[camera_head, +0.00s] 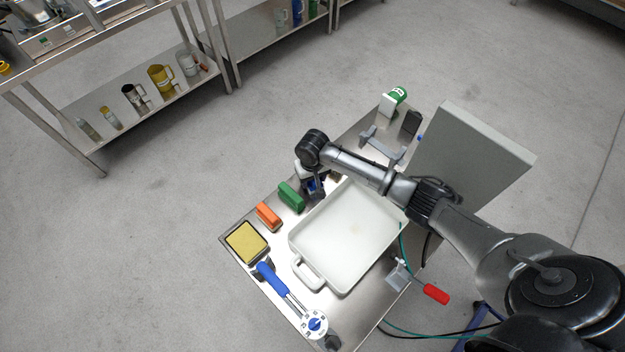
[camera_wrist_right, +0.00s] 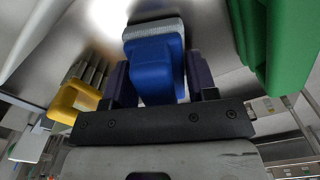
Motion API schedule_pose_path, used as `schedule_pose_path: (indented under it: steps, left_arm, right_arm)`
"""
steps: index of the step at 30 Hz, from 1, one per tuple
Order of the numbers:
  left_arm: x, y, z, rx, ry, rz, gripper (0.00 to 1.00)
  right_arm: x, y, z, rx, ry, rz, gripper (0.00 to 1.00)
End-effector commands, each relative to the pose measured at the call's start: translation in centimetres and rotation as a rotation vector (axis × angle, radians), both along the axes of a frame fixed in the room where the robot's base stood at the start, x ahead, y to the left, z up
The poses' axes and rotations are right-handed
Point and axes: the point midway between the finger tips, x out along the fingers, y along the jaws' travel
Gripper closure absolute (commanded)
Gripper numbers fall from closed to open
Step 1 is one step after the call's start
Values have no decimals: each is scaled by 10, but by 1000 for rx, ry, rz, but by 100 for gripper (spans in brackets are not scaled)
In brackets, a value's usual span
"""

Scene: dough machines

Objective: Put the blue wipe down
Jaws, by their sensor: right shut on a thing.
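My right gripper (camera_head: 313,190) is over the steel table, beside the white tray and just past the green block. In the right wrist view, its two dark fingers (camera_wrist_right: 160,85) are shut on the blue wipe (camera_wrist_right: 157,68), a blue block with a light grey end away from the gripper. In the head view the wipe is mostly hidden by the gripper and wrist. I cannot tell whether its grey end touches the table. My left gripper is not in view.
The green block (camera_head: 291,197), orange block (camera_head: 268,215) and yellow sponge (camera_head: 246,242) lie in a row along the table's left edge. A white tray (camera_head: 309,275) fills the middle. A blue-handled dial tool (camera_head: 273,280) lies in front. A grey panel (camera_head: 470,150) stands at right.

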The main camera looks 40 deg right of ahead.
Motion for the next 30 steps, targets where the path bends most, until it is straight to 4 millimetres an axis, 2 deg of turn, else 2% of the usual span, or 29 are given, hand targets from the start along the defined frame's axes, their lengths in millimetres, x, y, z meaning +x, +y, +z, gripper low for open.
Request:
schedule_pose_path:
  steps: [9, 10, 18, 30]
  left_arm:
    - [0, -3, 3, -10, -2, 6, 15]
    - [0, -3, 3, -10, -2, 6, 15]
    - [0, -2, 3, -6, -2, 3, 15]
    - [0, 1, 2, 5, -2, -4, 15]
  right_arm:
    - [0, 0, -1, 0, 0, 0, 73]
    - [0, 0, -2, 0, 0, 0, 47]
    - [0, 0, -2, 0, 0, 0, 22]
    - [0, 0, 2, 0, -1, 1, 22]
